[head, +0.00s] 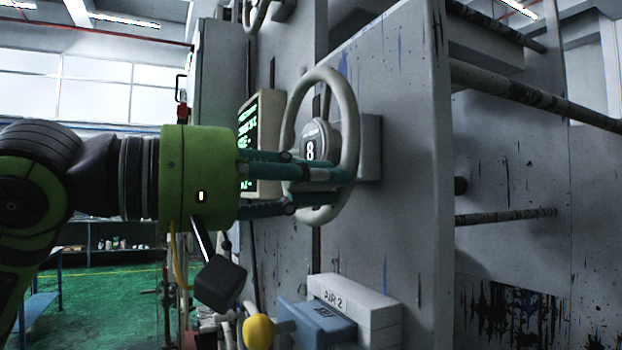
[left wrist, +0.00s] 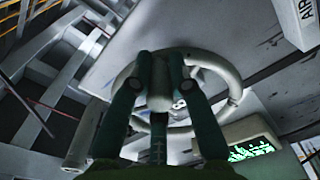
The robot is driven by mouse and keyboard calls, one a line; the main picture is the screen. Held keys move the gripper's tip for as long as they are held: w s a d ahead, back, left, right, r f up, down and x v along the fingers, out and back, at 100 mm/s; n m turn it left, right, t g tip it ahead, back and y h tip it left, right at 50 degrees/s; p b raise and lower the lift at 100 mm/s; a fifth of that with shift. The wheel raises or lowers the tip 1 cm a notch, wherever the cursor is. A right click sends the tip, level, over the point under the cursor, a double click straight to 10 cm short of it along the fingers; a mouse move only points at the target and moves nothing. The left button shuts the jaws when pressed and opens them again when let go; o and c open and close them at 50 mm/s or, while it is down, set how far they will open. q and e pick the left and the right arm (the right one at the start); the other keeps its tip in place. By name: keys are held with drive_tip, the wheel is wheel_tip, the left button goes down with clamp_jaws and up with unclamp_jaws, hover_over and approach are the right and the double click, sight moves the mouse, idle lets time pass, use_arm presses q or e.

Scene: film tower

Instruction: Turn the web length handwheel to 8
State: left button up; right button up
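The web length handwheel (head: 346,95) is a pale grey ring on the machine's side panel. Its dark round hub dial (head: 314,142) shows the number 8. My left gripper (head: 340,176) reaches in from the left, with its teal fingers across the lower part of the wheel. In the left wrist view the fingers (left wrist: 160,65) close in on a grey part of the handwheel (left wrist: 235,80), which shows between them. Exactly which part they grip is partly hidden by the fingers. My right gripper is not in view.
A beige box with a green-lettered screen (head: 262,118) stands just behind the wheel. Below are a white block marked "AIR 2" (head: 345,300), a blue block (head: 318,322) and a yellow knob (head: 259,330). Rollers (head: 530,95) lie beyond the panel at right. Green floor is open at left.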

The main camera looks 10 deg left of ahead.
use_arm(q)
drive_tip(key=o, duration=0.4)
drive_tip(key=shift+d+f, duration=0.15)
drive_tip(key=shift+f, duration=0.05)
drive_tip(key=shift+d+r, duration=0.1)
drive_tip(key=shift+s+a, duration=0.25)
drive_tip(key=shift+a, duration=0.2)
drive_tip(key=v, duration=1.1)
drive_tip(key=shift+s, duration=0.1)
